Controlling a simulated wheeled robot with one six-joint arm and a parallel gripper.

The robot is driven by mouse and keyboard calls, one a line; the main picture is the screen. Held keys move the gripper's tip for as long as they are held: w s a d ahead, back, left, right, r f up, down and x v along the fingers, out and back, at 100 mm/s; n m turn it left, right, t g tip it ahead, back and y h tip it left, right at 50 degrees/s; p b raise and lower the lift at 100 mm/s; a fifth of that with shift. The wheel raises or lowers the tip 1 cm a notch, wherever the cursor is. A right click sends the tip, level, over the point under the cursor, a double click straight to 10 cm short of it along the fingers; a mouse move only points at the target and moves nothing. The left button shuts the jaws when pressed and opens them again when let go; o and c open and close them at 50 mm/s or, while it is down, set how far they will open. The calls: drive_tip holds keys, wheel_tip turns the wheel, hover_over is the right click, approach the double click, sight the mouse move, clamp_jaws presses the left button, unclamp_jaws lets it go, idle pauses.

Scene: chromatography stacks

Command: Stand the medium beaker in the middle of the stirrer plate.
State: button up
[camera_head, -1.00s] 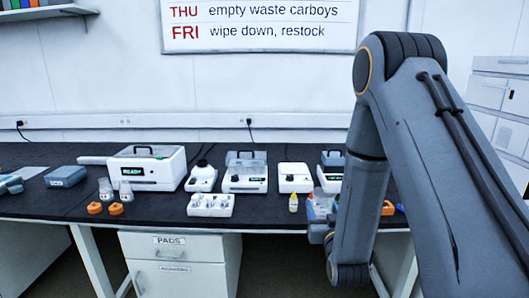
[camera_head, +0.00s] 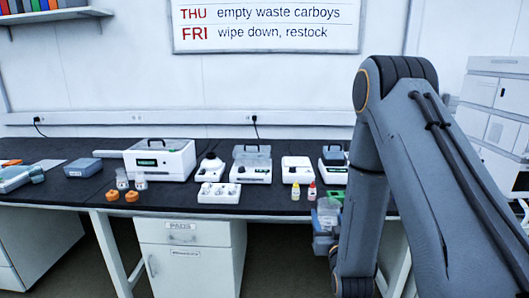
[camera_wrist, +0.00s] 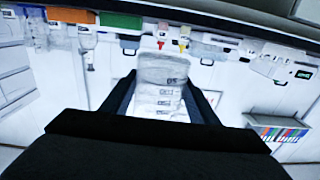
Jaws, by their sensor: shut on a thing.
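My gripper (camera_wrist: 163,98) is shut on a clear beaker (camera_wrist: 160,72) with printed marks, one finger on each side of it. The wrist view is upside down, with the bench along its top. Two low white units on the bench look like possible stirrer plates: one with a dark round part on top (camera_head: 207,172), and one with a flat pale top and a dial in front (camera_head: 297,171). I cannot tell which is the stirrer plate.
On the black bench (camera_head: 258,206) stand a lidded white instrument (camera_head: 160,160), another lidded unit (camera_head: 251,166), a white rack (camera_head: 219,193), orange pieces (camera_head: 132,195), and yellow-capped (camera_head: 295,191) and red-capped (camera_head: 312,190) bottles.

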drive_tip(key=s+f, duration=0.7)
drive_tip(key=f, duration=0.5)
drive_tip(key=shift+a+f, duration=0.15)
drive_tip(key=shift+f, duration=0.05)
